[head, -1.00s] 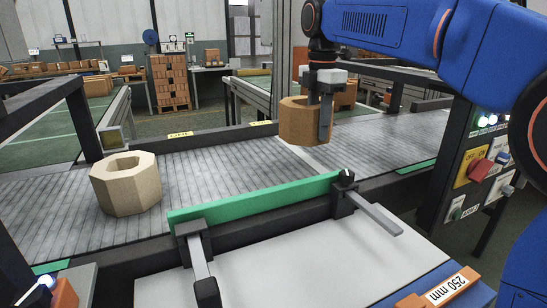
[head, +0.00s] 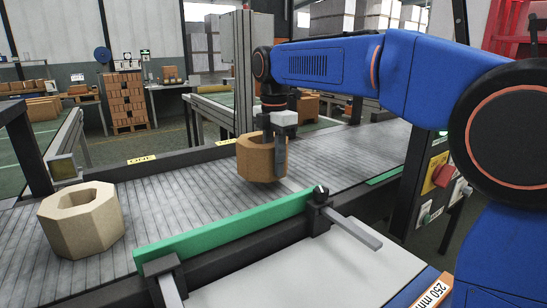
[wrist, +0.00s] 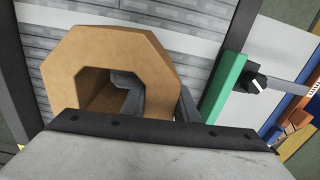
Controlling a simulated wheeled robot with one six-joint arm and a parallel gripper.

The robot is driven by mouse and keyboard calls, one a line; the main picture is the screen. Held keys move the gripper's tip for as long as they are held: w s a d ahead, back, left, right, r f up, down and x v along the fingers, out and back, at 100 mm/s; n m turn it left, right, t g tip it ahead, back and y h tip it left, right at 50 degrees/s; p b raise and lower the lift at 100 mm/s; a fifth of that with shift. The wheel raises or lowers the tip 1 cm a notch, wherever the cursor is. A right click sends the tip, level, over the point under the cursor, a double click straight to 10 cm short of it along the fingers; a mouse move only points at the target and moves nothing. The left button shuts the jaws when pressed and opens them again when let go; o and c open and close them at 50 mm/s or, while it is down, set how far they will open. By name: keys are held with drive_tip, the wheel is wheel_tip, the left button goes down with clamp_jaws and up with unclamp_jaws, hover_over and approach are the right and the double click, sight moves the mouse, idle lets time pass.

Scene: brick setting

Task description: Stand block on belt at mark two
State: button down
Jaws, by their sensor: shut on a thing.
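An orange-brown, hollow eight-sided block (head: 256,160) is held over the grey slatted belt (head: 190,200). My gripper (head: 279,158) is shut on its wall, with one finger outside and the other inside the hole. In the wrist view the block (wrist: 75,60) shows its open end, and my gripper (wrist: 160,100) grips its right side. The block looks upright, low over or on the belt; I cannot tell if it touches. A white line (wrist: 195,43) crosses the belt beside and behind the block.
A pale eight-sided hollow block (head: 82,222) stands on the belt at the left. A green rail (head: 225,228) with clamps runs along the near edge. A control panel (head: 436,180) stands at the right. The belt between the two blocks is clear.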

drive_tip(key=shift+f, duration=1.8)
drive_tip(key=shift+f, duration=0.15)
drive_tip(key=c, duration=1.4)
unclamp_jaws()
wheel_tip(320, 180, up, 12)
drive_tip(key=shift+r, duration=0.1)
drive_tip(key=shift+s, duration=0.15)
